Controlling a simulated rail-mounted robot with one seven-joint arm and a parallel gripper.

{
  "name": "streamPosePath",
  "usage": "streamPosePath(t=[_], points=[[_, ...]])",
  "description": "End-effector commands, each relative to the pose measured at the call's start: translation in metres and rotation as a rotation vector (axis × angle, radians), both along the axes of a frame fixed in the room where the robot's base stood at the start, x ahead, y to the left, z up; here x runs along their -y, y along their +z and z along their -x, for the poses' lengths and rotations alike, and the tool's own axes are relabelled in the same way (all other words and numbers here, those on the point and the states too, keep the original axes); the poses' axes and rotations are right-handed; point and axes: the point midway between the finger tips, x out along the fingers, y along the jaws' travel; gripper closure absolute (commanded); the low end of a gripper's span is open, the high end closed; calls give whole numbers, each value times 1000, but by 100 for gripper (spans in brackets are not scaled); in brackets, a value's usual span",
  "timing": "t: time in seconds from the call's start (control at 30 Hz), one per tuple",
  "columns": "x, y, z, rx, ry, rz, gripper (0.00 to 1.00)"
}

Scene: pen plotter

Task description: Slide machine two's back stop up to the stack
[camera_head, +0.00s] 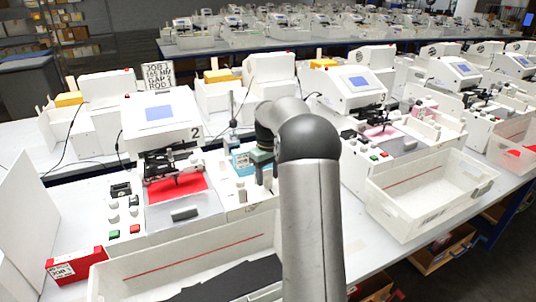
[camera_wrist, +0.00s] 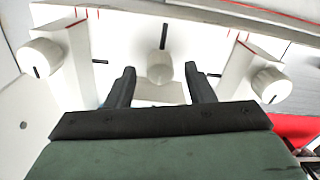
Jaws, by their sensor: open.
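Machine two (camera_head: 160,125), white with a blue screen and a "2" on its side, stands left of centre in the head view. A red stack (camera_head: 178,188) lies on its bed, and a red strip (camera_wrist: 297,128) shows at the right edge of the wrist view. My gripper (camera_head: 262,172) is low over the machine's right side, partly behind my arm. In the wrist view my gripper (camera_wrist: 160,76) is open, its black fingers apart. A white knob (camera_wrist: 160,66) on a small white block appears between the fingertips; contact cannot be told. I cannot tell which white part is the back stop.
White knobs sit left (camera_wrist: 42,57) and right (camera_wrist: 270,82) of the fingers, beside upright white plates with red marks. A white tray (camera_head: 190,258) lies in front of the machine, a red box (camera_head: 75,267) at left.

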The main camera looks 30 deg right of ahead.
Motion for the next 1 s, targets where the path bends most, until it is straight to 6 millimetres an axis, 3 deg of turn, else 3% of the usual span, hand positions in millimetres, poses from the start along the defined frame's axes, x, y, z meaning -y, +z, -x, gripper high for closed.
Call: streamPosePath(t=[0.6, 0.8, 1.0], points=[[0, 138, 0, 3, 1, 2, 52], [0, 160, 0, 0, 1, 0, 52], [0, 165, 0, 0, 1, 0, 52]])
